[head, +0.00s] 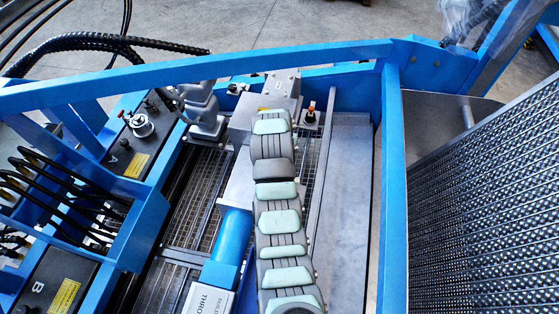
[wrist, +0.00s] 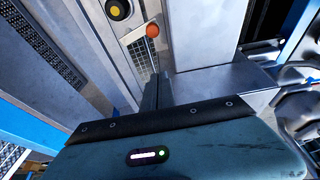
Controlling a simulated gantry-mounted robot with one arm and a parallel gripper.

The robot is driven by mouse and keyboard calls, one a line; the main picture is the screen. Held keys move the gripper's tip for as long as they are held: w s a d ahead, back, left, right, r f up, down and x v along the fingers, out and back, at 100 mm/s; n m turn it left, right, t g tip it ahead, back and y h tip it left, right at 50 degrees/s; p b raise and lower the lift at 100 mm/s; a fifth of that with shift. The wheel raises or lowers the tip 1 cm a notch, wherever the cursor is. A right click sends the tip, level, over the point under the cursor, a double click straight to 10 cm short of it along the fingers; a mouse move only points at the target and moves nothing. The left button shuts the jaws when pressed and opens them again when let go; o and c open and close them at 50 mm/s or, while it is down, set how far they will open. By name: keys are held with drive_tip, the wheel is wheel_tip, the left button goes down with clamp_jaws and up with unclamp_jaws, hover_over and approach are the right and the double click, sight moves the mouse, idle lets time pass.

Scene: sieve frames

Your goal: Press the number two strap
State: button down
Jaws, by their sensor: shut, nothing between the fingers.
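I cannot make out a strap marked two in either view. My gripper (wrist: 150,93) shows in the wrist view as a wide dark teal housing with a black bolted edge. Its narrow dark fingers look shut and empty, pointing away beside a pale metal block. In the head view my padded arm reaches up the middle, and its far end hides the fingers. A red-capped control (wrist: 152,30) lies beyond the fingers in the wrist view, with a yellow button (wrist: 118,10) farther off. A red-tipped control (head: 311,107) stands right of my arm's far end in the head view.
Blue frame beams (head: 392,190) surround the work area. A grey metal box (head: 283,88) stands at the far end. Boxes marked A (head: 128,150) and B (head: 60,280) and black hoses (head: 85,43) are at left. A perforated panel (head: 480,200) is at right.

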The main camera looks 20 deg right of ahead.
wheel_tip(320, 180, down, 9)
drive_tip(key=b, duration=0.1)
drive_tip(key=shift+s+a, duration=0.15)
drive_tip(key=shift+s, duration=0.2)
idle(1.3)
